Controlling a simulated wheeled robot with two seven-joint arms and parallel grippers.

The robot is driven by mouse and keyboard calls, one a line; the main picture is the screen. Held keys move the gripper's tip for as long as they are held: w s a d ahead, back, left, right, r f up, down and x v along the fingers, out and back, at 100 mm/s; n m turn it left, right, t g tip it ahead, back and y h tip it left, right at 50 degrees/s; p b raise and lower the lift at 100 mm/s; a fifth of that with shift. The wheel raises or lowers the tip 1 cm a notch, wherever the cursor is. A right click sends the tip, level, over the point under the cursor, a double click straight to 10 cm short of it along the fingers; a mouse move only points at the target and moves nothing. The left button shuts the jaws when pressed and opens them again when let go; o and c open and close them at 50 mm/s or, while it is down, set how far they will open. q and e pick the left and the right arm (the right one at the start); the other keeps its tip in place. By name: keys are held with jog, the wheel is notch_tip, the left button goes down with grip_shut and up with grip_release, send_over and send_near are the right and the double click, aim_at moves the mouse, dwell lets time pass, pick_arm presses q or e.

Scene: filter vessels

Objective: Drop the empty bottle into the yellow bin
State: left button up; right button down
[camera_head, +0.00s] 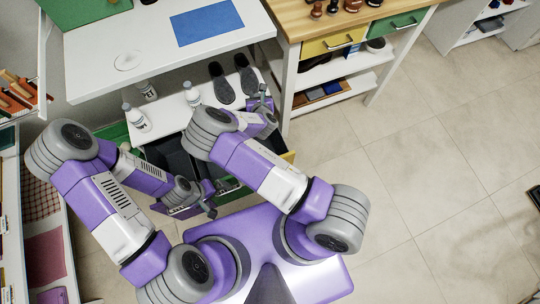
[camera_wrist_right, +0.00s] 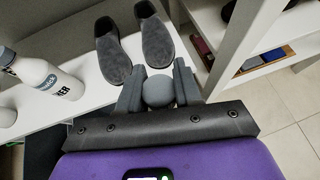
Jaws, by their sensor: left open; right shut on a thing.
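My right gripper (camera_head: 262,104) is at the front edge of the white lower shelf, beside a pair of dark slippers. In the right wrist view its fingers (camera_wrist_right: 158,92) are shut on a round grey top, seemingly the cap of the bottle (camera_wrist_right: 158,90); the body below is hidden. A yellow edge, seemingly the yellow bin (camera_head: 291,157), shows beside my right arm, which hides most of it. My left gripper (camera_head: 211,199) is open and empty, low in front of the dark bins.
White bottles (camera_head: 193,97) (camera_head: 138,119) stand on the lower shelf (camera_head: 170,117), left of the slippers (camera_head: 221,84). Dark open bins (camera_head: 172,157) lie below, partly behind my arms. A wooden-topped unit (camera_head: 330,30) stands right.

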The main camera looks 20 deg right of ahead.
jog(key=shift+w+a+f, duration=0.15)
jog(key=shift+f, duration=0.65)
jog(key=shift+f+b, duration=2.2)
jog(key=shift+f, duration=0.75)
jog(key=c, duration=0.7)
grip_release()
jog(key=p+v, duration=0.2)
jog(key=v, duration=0.5)
jog(key=shift+s+r+p, duration=0.15)
jog(key=shift+s+p, duration=0.15)
jog(key=shift+p, duration=0.1)
